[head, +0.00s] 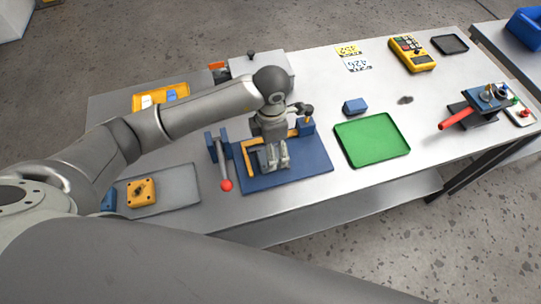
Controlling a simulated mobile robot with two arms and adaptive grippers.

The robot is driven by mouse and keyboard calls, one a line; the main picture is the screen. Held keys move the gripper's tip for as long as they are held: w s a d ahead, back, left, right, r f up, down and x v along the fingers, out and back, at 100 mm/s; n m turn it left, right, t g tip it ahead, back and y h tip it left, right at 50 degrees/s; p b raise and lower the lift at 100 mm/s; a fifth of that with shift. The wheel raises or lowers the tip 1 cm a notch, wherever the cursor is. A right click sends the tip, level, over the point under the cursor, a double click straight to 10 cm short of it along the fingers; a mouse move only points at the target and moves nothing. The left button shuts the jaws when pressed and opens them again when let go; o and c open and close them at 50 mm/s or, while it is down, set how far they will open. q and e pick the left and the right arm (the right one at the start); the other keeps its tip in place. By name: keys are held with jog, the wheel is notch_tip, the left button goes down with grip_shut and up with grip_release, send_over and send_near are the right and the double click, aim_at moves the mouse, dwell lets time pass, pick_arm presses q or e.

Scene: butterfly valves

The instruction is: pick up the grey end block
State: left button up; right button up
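My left gripper (274,164) points down over the blue fixture (312,172), which has yellow-orange bars and a blue upright at its right side. Two pale grey fingers show close together near the fixture's middle. I cannot tell whether they touch or hold anything. I cannot clearly make out a grey end block; one between or under the fingers would be hidden or blend with them. A small dark grey piece (405,100) lies on the table right of the blue block (355,106). My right gripper is not in view.
A red-knobbed lever (226,184) stands left of the fixture. A green tray (371,146) lies to its right. A grey tray (183,181) holds a yellow flanged part (142,192). A red-handled device (460,117) is far right. The table is clear around the dark grey piece.

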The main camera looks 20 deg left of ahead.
pick_arm(q)
jog(key=shift+a+f+p, duration=0.1)
jog(key=shift+f+p, duration=0.25)
jog(key=f, duration=0.1)
jog(key=f+p, duration=0.1)
jog(key=f, duration=0.1)
jog(key=shift+a+f+p, duration=0.2)
jog(key=shift+a+p, duration=0.05)
jog(key=shift+p, duration=0.05)
jog(key=shift+f, duration=0.5)
jog(key=shift+r, duration=0.1)
jog(key=c, duration=1.4)
jog(key=shift+w, duration=0.1)
